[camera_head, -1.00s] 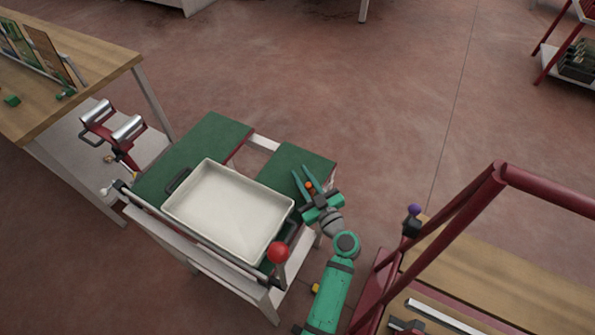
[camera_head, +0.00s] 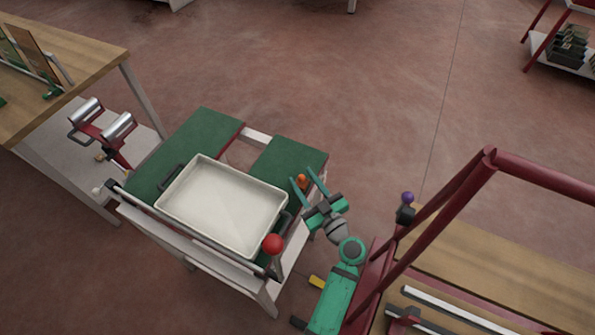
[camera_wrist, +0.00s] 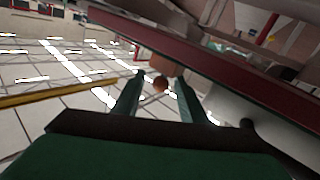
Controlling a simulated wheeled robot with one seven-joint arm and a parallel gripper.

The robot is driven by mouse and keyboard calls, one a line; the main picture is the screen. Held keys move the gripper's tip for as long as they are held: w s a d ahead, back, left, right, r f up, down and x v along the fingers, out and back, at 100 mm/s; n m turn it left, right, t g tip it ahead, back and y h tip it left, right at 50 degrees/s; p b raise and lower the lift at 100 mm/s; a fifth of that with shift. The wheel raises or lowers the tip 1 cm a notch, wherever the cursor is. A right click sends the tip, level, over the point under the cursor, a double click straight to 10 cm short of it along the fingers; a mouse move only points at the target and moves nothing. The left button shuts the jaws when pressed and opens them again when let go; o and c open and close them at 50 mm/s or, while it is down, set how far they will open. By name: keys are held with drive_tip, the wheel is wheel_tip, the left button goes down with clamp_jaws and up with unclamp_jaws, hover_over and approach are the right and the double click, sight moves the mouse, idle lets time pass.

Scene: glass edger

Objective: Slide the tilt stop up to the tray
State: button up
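The tilt stop appears to be the small part with an orange knob (camera_head: 301,182) at the right edge of the green-topped table, apart from the tray. The shallow white tray (camera_head: 222,205) lies on that table, left of the knob. My gripper (camera_head: 303,175) is at the table's right edge, its fingers spread on either side of the knob. In the wrist view, the orange-brown knob (camera_wrist: 160,84) shows between the open fingertips (camera_wrist: 159,75), with a gap on each side. The stop's body is mostly hidden.
A red ball-ended lever (camera_head: 273,243) stands at the table's front right corner. A red tubular frame (camera_head: 440,225) with a wooden top is close on the right. A wooden bench (camera_head: 75,75) stands at left. The floor behind the table is clear.

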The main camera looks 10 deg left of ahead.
sight(304, 181)
drive_tip(key=v, duration=0.6)
